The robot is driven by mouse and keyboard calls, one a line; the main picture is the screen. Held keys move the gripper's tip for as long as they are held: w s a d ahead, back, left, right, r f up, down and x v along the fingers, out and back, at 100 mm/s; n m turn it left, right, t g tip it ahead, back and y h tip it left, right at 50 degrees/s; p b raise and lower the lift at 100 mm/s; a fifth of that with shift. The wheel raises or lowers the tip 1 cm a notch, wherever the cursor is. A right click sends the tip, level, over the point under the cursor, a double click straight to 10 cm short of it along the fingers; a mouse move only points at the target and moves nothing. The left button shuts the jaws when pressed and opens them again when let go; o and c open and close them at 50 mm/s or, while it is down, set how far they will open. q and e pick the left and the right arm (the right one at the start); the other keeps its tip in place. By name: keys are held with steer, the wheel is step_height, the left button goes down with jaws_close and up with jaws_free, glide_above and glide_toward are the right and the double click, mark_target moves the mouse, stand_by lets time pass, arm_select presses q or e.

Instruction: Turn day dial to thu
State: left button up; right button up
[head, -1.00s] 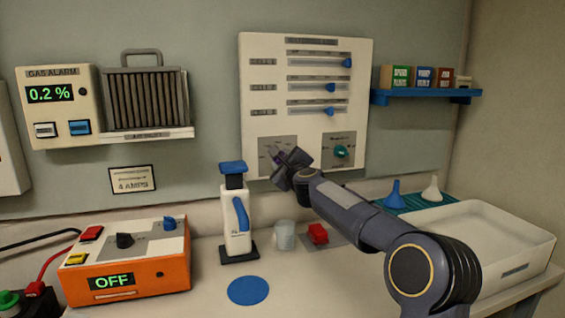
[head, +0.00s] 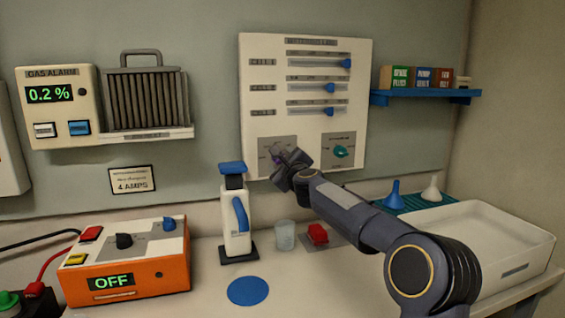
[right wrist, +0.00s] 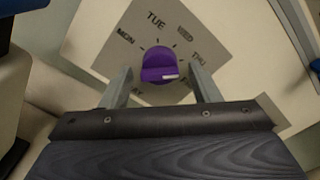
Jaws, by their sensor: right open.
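The purple day dial (right wrist: 159,65) sits on a grey plate with the words MON, TUE, WED and THU around it, plus a partly hidden label ending in AY. My right gripper (right wrist: 161,78) is open, with one finger on each side of the dial and gaps showing. In the head view my right gripper (head: 282,162) is at the lower left of the white wall panel (head: 258,55), mostly covering the dial. My left gripper is not in view.
A green dial (head: 341,152) is right of the day dial, with several blue-knobbed sliders (head: 318,88) above. Below are a white bottle (head: 236,220), a clear cup (head: 285,236) and a red block (head: 317,233). A white tray (head: 490,285) stands at right.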

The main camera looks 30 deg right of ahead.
steer(key=shift+s, duration=0.1)
steer(key=b+v, duration=0.2)
steer(key=v, duration=0.5)
steer(key=shift+s+b, duration=0.3)
steer(key=shift+b, duration=0.05)
